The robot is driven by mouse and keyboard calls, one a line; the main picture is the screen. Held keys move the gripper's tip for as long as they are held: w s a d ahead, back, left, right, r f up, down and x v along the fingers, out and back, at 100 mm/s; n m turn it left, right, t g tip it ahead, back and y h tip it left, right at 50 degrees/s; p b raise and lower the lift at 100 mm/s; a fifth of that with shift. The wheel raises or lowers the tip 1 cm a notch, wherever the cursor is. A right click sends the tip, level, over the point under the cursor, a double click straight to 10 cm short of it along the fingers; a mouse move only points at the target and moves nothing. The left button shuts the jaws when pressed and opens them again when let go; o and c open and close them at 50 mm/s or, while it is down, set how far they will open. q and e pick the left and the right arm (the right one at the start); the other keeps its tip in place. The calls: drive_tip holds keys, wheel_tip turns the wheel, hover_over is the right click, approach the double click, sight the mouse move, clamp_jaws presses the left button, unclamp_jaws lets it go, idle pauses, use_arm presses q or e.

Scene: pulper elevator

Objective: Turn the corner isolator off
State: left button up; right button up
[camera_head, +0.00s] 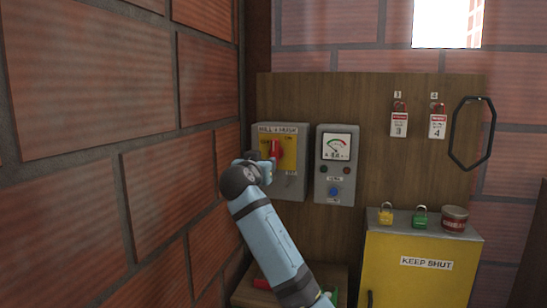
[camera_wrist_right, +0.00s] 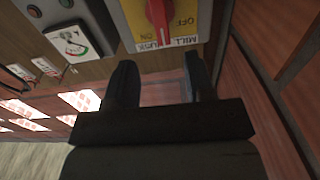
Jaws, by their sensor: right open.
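The corner isolator is a grey box (camera_head: 291,187) labelled MILL + HUSK, with a yellow plate (camera_head: 289,153) and a red handle (camera_head: 275,149). In the head view the handle looks upright; OFF is at its left and ON near its top. The right wrist view shows the handle (camera_wrist_right: 158,15) upside down at the top edge, partly cut off. My right gripper (camera_head: 266,165) is just in front of the isolator's lower left, partly covering it. In the wrist view its dark fingers (camera_wrist_right: 161,75) are apart and empty, not around the handle. My left gripper is out of view.
A grey meter box (camera_head: 335,184) with a blue knob is right of the isolator. Red tags (camera_head: 399,119) and a black hoop (camera_head: 472,132) hang on the board. A yellow KEEP SHUT cabinet (camera_head: 412,278) carries padlocks and a tin. A brick wall (camera_head: 80,70) is close on the left.

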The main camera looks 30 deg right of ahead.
sight(274, 155)
drive_tip(key=p+x, duration=0.1)
drive_tip(key=x, duration=0.9)
drive_tip(key=shift+p, duration=0.35)
drive_tip(key=shift+x, duration=0.85)
drive_tip(key=shift+c, duration=0.2)
clamp_jaws()
